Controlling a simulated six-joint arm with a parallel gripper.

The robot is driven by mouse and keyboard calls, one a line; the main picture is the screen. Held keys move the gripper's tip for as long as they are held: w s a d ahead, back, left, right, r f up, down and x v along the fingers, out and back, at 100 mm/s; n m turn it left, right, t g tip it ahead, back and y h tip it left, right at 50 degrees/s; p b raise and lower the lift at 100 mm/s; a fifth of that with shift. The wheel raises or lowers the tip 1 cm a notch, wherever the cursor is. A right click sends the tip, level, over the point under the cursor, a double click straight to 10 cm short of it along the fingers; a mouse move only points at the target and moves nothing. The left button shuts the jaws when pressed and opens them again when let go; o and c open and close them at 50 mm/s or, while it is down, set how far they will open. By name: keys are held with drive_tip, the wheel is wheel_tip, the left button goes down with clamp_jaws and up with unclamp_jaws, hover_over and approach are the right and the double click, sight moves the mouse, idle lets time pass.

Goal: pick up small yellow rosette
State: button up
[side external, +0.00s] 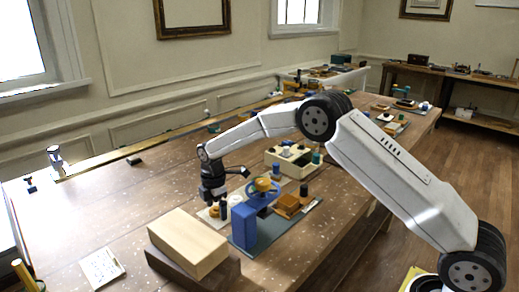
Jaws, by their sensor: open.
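My gripper (214,201) is dark and points down over the table, left of the blue clamp-like piece. Its jaws are open, and nothing shows held between them. A small yellowish piece (214,212) lies on a pale sheet just below the fingertips; it may be the small yellow rosette, but it is partly hidden by the fingers. I cannot tell whether the fingers touch it. A larger yellow round piece (264,184) sits on top of the blue clamp-like piece (262,198), right of my gripper.
A blue block (243,226) stands on a grey-blue mat (272,233) beside an orange-brown block (287,204). A large pale wood block (188,240) is in front. A cream box (291,163) with knobs stands behind. The table's left side (110,215) is mostly clear.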

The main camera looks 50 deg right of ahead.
sight(217, 208)
drive_tip(key=shift+c, duration=0.2)
drive_tip(key=c, duration=1.2)
drive_tip(key=shift+c, duration=0.2)
drive_tip(key=shift+r, duration=0.1)
wheel_tip(217, 208, up, 10)
drive_tip(key=shift+d, duration=0.1)
drive_tip(key=s+d+r+m, duration=0.1)
drive_tip(key=s+d+r, duration=0.1)
drive_tip(key=s+d, duration=1.2)
drive_tip(key=shift+s+d, duration=0.25)
drive_tip(key=shift+s, duration=0.1)
